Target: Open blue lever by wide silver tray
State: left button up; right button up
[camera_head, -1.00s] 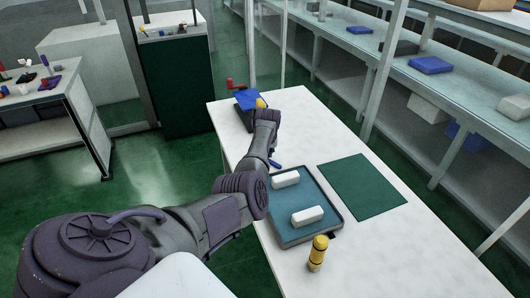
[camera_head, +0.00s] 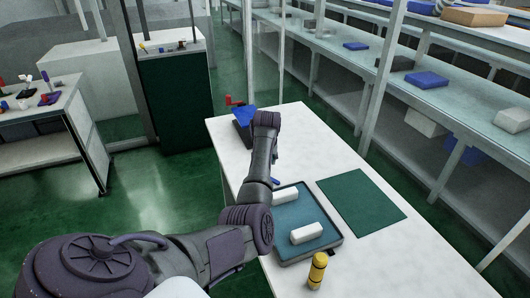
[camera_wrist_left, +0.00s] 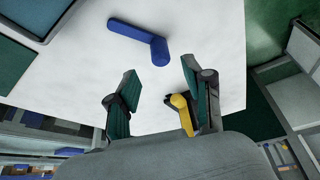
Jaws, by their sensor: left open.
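The blue lever (camera_wrist_left: 140,41) lies on the white table in the left wrist view, its round hub at the right end and its arm pointing left. My right gripper is not seen.
A yellow piece (camera_wrist_left: 182,108) shows beside the right finger in the wrist view. A yellow bottle (camera_head: 317,270) stands near the tray's front corner. A dark green mat (camera_head: 361,210) lies right of the tray. A blue-topped dark box (camera_head: 243,122) with a red part is at the far end.

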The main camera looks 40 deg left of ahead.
pick_arm(q)
jog(key=v, duration=0.5)
jog(key=shift+r, duration=0.25)
jog(key=shift+s+f, duration=0.1)
